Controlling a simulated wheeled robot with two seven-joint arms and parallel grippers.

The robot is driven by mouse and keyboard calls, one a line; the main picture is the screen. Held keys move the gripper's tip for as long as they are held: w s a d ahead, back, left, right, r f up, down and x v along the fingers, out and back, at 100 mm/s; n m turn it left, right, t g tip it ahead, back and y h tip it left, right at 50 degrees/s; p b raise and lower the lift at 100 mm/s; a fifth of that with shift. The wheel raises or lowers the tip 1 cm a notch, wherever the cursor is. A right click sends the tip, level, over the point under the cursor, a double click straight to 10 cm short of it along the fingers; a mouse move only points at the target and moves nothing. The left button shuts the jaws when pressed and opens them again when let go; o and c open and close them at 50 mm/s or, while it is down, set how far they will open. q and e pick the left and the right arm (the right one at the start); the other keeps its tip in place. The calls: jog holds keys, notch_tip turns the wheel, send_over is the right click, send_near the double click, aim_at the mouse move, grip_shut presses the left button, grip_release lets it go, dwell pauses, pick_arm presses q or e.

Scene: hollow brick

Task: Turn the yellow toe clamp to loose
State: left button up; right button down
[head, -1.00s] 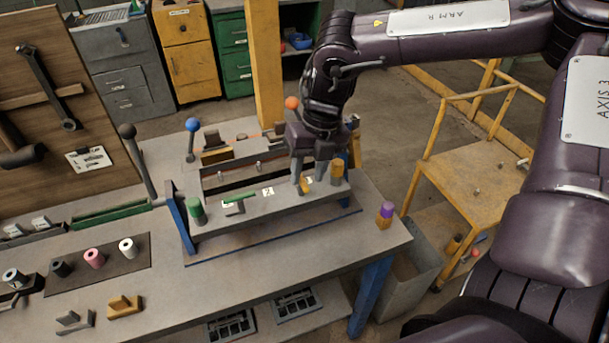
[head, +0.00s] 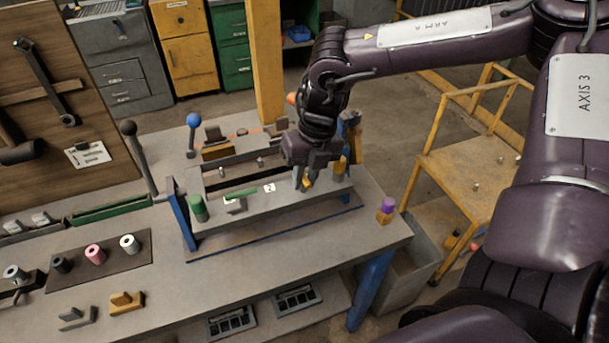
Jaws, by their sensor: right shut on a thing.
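The yellow toe clamp (head: 309,184) sits on the grey fixture bar (head: 262,205), toward its right end. Only a small part of it shows between my fingers. My right gripper (head: 306,183) points down from above and is shut on the yellow clamp. A green toe clamp with a lever (head: 240,195) and a green post (head: 198,208) are at the left end of the bar. My left gripper is out of view.
A purple-topped block (head: 386,210) stands at the bench's right edge. The front middle of the bench (head: 200,290) is clear.

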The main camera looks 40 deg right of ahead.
jog(key=shift+f+m+b, duration=0.15)
jog(key=shift+m+b, duration=0.35)
jog(key=shift+b, duration=0.4)
jog(key=m+t+b, duration=0.1)
jog(key=m+b, duration=0.5)
jog(key=shift+a+f+h, duration=0.1)
jog(key=shift+h, duration=0.3)
jog(key=m+h+b, duration=0.1)
jog(key=m+b, duration=0.4)
jog(key=m, duration=0.1)
jog(key=shift+a+t, duration=0.1)
jog(key=shift+t, duration=0.3)
jog(key=shift+a+r+m+h+b, duration=0.15)
jog(key=shift+m+h+b, duration=0.25)
jog(key=shift+m+b, duration=1.65)
jog(key=shift+m+p, duration=0.3)
jog(key=shift+m, duration=0.15)
jog(key=shift+r, duration=0.1)
jog(key=c, duration=1.4)
grip_release()
jog(key=shift+o, duration=0.2)
